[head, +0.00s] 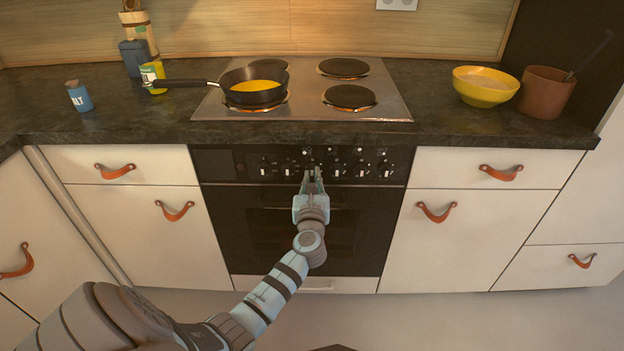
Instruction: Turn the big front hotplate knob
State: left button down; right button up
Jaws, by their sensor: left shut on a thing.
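The black oven control panel (228,165) under the cooktop carries a row of several knobs. My left gripper (312,175) reaches up to the row and is shut on a knob near its middle. The fingers hide most of that knob, so its angle cannot be read. Other knobs, such as the one to the left (288,168) and the one to the right (337,170), stand free. The front right hotplate (349,97) is bare. A black frying pan (225,92) with yellow content covers the front left hotplate. My right gripper is out of view.
The steel cooktop (305,115) sits in a dark countertop (430,120). A yellow bowl (484,93) and a brown pot (545,95) stand at right. A salt container (79,98) and a yellow can (153,80) stand at left. Drawers with leather pulls (116,171) flank the oven.

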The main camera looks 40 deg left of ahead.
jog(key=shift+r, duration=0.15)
pick_arm(q)
jog(key=shift+r+m+p, duration=0.1)
jog(key=shift+m+p, duration=0.9)
jog(key=shift+m, duration=0.2)
jog(key=m+p, duration=0.2)
jog(key=m, duration=0.1)
jog(key=m+p, duration=0.2)
jog(key=m, duration=0.1)
jog(key=shift+s+m, duration=0.1)
jog(key=shift+m, duration=0.3)
jog(key=shift+m+p, duration=0.7)
jog(key=shift+m, duration=0.6)
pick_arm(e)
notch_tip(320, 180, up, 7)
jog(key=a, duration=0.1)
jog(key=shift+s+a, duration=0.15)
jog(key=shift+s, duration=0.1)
pick_arm(q)
jog(key=c, duration=1.7)
grip_release()
jog(key=shift+o, duration=0.2)
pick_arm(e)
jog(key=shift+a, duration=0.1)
